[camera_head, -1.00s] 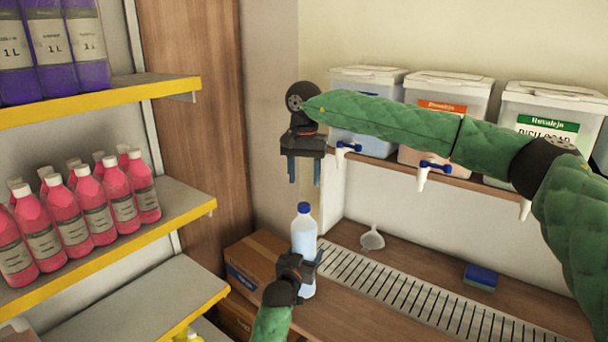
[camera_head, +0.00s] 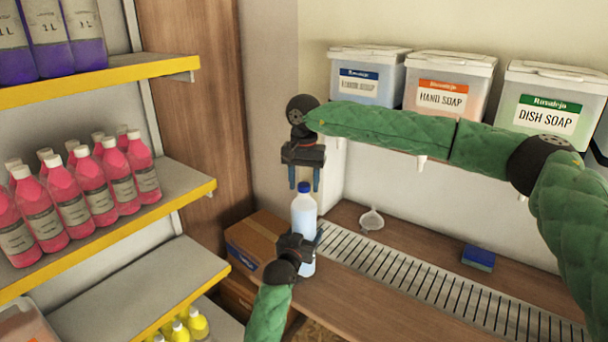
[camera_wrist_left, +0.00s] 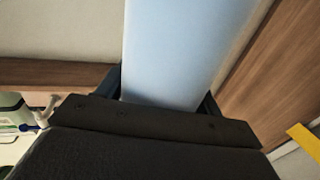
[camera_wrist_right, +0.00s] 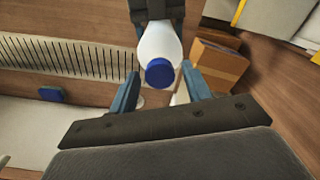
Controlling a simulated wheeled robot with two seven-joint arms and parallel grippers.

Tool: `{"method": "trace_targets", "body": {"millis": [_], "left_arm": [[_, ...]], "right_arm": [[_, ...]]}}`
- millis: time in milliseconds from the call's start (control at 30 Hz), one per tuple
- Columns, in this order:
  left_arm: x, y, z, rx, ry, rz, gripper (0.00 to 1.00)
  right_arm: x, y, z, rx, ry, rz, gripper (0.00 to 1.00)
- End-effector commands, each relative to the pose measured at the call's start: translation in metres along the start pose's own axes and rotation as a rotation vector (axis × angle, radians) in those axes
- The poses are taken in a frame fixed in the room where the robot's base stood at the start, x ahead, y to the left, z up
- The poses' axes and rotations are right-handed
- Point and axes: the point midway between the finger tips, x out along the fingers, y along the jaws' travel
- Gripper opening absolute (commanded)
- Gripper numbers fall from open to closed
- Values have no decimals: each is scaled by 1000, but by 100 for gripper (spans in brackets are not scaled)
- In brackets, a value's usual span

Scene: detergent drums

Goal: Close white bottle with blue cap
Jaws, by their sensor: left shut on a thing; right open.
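The white bottle (camera_head: 304,212) stands upright, with the blue cap (camera_head: 303,187) on its top. My left gripper (camera_head: 308,244) is shut on the bottle's body, and its fingers flank the pale bottle (camera_wrist_left: 175,60) in the left wrist view. My right gripper (camera_head: 304,180) is open with its fingers pointing down, a little above or around the level of the cap. In the right wrist view the blue cap (camera_wrist_right: 160,72) lies between and just beyond the open fingertips (camera_wrist_right: 160,88). Contact with the cap cannot be seen. Whether the cap is fully tightened cannot be told.
A white funnel (camera_head: 371,219) and a blue sponge (camera_head: 478,257) are on the counter near the metal grate (camera_head: 400,275). Soap drums, including hand soap (camera_head: 447,84), stand on a shelf behind. Cardboard boxes (camera_head: 257,240) sit left of the bottle; shelves of pink bottles (camera_head: 92,187) are further left.

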Motion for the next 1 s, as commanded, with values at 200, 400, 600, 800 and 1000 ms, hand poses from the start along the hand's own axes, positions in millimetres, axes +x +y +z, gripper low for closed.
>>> {"method": "trace_targets", "body": {"millis": [200,400,600,800,1000], "left_arm": [[0,0,0,0,1,0,2],[0,0,0,0,1,0,2],[0,0,0,0,1,0,2],[0,0,0,0,0,0,2],[0,0,0,1,0,0,2]], "right_arm": [[0,0,0,0,0,0,45],[0,0,0,0,0,0,5],[-1,0,0,2,0,0,2],[0,0,0,130,-1,-1,2],[0,0,0,422,0,0,2]]}}
